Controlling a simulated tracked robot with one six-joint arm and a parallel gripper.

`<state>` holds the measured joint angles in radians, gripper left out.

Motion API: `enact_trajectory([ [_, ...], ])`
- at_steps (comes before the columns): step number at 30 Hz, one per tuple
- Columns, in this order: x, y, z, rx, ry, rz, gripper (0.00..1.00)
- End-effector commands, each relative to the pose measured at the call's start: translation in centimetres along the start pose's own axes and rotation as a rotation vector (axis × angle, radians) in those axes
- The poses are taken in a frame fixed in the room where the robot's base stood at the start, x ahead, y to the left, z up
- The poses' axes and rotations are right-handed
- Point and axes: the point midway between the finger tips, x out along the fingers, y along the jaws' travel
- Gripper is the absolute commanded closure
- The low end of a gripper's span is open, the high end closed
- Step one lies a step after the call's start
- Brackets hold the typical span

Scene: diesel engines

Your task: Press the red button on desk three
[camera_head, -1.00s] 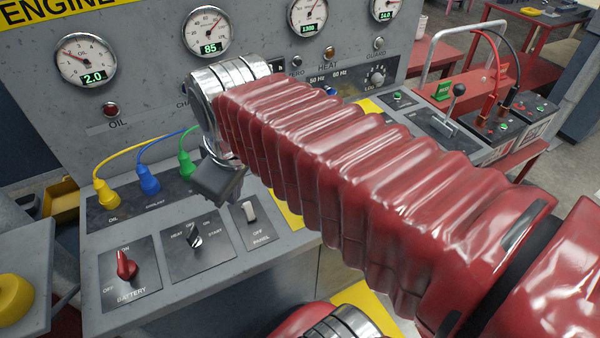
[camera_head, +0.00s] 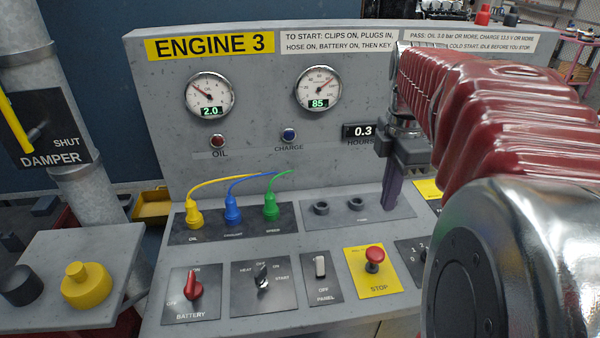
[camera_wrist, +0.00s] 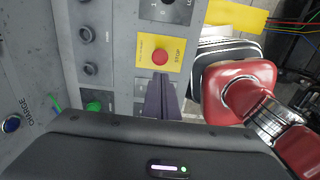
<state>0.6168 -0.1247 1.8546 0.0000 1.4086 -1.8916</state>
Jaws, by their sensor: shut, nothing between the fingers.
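The red STOP button (camera_head: 375,255) stands on a yellow plate on the sloped front panel of the desk marked ENGINE 3 (camera_head: 255,318). The button also shows in the wrist view (camera_wrist: 159,56), just beyond my fingertips. My gripper (camera_head: 390,207) is shut and empty, with its fingers pointing down over the desk. In the head view it is above and a little right of the button, apart from it. In the wrist view my gripper (camera_wrist: 161,76) lines up closely below the button; the gap in depth is hard to judge.
A red battery knob (camera_head: 192,286), a key switch (camera_head: 263,278) and a panel switch (camera_head: 320,266) sit left of the button. Yellow, blue and green plugs (camera_head: 232,208) with cables are behind them. Upright gauges (camera_head: 318,88) form the back wall.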

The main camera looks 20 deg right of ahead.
Motion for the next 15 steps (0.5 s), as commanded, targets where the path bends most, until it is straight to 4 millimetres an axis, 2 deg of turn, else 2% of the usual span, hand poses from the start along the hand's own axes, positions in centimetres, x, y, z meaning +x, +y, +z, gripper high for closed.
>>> enact_trajectory([
  [15, 0.53, -0.02, 0.17, -0.01, 0.001, -0.004, 1.0],
])
